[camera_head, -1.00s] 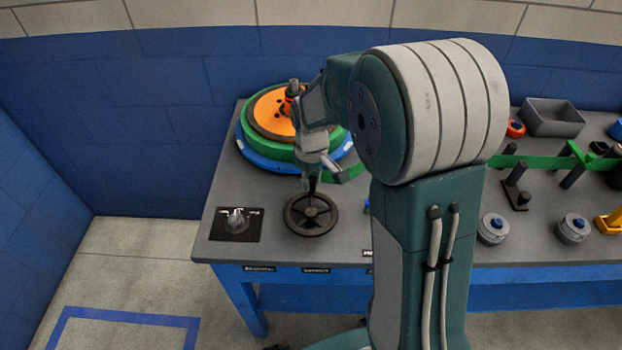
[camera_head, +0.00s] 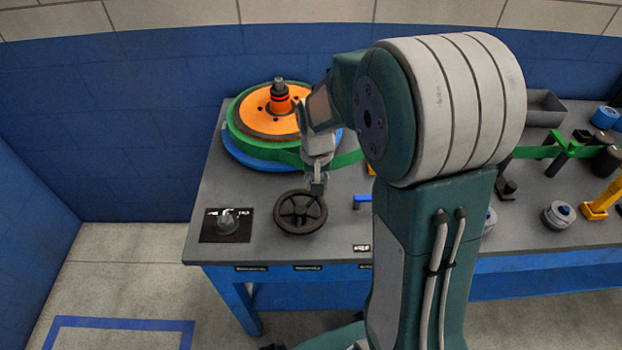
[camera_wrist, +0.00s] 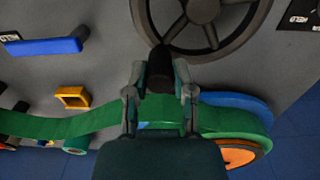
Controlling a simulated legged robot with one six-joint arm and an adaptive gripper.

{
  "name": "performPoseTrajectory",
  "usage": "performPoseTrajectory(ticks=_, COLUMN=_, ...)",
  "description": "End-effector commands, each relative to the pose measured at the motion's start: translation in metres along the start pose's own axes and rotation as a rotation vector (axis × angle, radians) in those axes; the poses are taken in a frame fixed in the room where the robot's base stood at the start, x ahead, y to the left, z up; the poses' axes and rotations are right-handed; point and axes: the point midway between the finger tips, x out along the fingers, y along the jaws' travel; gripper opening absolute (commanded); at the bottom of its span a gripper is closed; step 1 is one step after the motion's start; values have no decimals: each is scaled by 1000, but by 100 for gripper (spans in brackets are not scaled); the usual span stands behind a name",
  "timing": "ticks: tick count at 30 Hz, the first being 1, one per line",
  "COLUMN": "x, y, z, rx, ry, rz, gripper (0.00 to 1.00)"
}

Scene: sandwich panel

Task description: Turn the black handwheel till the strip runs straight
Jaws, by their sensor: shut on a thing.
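The black handwheel (camera_head: 285,222) lies flat near the table's front left; it also shows at the top of the wrist view (camera_wrist: 234,42). My gripper (camera_head: 317,187) is at its right back rim. In the wrist view, my gripper (camera_wrist: 160,82) is shut on the wheel's dark upright handle (camera_wrist: 160,66). The green strip (camera_head: 347,159) leaves the stacked reel at the back left, passes behind my arm and shows again at the right. In the wrist view the strip (camera_wrist: 65,124) slants and curves somewhat; its full line is hidden.
A grey knob on a black plate (camera_head: 225,225) is left of the wheel. A blue lever (camera_head: 362,201) and a yellow bracket (camera_wrist: 72,97) are nearby. The orange-topped reel (camera_head: 262,120) stands behind. Rollers and a grey bin (camera_head: 544,108) are at the right.

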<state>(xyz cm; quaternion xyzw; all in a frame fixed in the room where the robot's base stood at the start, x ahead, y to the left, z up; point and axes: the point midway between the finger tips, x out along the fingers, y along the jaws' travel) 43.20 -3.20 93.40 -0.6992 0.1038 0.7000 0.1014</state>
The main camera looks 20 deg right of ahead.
Motion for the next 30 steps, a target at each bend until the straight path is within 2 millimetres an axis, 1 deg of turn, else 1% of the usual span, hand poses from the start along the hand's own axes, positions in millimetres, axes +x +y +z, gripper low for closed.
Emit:
performPoseTrajectory(ticks=6, x=2, y=5, z=7, rx=118, ry=-6, rz=1, gripper=0)
performPoseTrajectory(ticks=12, x=2, y=6, z=9, rx=178, ry=-5, rz=1, gripper=0)
performPoseTrajectory(ticks=28, x=2, y=7, z=10, rx=198, ry=-5, rz=1, gripper=0)
performPoseTrajectory(ticks=29, x=2, y=7, z=10, rx=198, ry=-6, rz=1, gripper=41)
performPoseTrajectory(ticks=30, x=2, y=7, z=10, rx=197, ry=-6, rz=1, gripper=59)
